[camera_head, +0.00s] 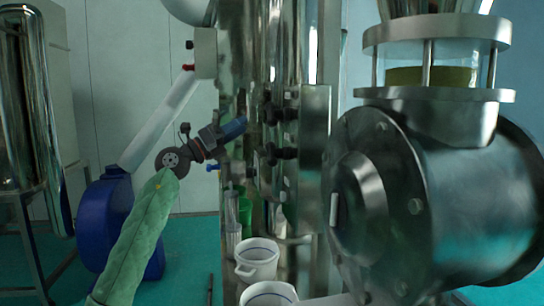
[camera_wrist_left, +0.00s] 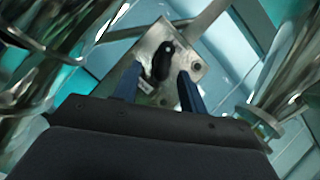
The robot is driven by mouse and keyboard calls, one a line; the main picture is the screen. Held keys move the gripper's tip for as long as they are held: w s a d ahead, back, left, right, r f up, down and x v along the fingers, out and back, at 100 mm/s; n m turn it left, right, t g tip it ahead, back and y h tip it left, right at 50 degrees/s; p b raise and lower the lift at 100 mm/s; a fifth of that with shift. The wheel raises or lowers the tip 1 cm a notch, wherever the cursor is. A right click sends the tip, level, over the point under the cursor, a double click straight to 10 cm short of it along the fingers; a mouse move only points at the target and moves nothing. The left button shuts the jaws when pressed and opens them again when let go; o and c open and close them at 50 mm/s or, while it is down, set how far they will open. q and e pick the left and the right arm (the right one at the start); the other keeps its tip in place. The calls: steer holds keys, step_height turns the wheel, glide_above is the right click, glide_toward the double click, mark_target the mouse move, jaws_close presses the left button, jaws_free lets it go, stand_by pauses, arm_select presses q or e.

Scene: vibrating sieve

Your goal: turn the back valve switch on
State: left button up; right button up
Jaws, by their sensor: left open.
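In the left wrist view, a black knob switch (camera_wrist_left: 163,60) sits on a square metal plate (camera_wrist_left: 146,45), with a small white label beside its lower end. The blue fingers of my left gripper (camera_wrist_left: 159,88) are open, one on each side of the knob's lower part. I cannot tell whether they touch it. In the head view, my left gripper (camera_head: 232,128) is at the end of the green-sleeved arm, beside the tall shiny column. I cannot match the knob surely to one in this view. My right gripper is not in view.
A large metal drum housing (camera_head: 450,200) fills the right side. A pale box (camera_head: 205,52) with black and red knobs is above the gripper. A steel tank (camera_head: 25,110) stands at far left.

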mark_target(272, 154)
arm_select(q)
step_height(272, 154, down, 8)
steer(key=d+r+m+g+y, duration=0.1)
steer(key=d+m+g+y, duration=0.1)
steer(key=g+y, duration=0.15)
steer(key=shift+t+y, duration=0.25)
steer(key=p+x, duration=0.1)
steer(key=x, duration=0.1)
steer(key=p+x, duration=0.1)
steer(key=x, duration=0.1)
steer(key=p+x, duration=0.1)
steer(key=x, duration=0.1)
steer(key=shift+s+d+f, duration=0.2)
steer(key=shift+s+d, duration=0.05)
steer(key=shift+d, duration=0.15)
steer(key=shift+w+d+f, duration=0.15)
steer(key=shift+w+d, duration=0.1)
steer(key=shift+d, duration=0.3)
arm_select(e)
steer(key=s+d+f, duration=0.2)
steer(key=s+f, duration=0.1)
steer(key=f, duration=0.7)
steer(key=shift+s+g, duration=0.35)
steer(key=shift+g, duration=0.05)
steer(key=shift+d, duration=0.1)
arm_select(q)
jaws_close()
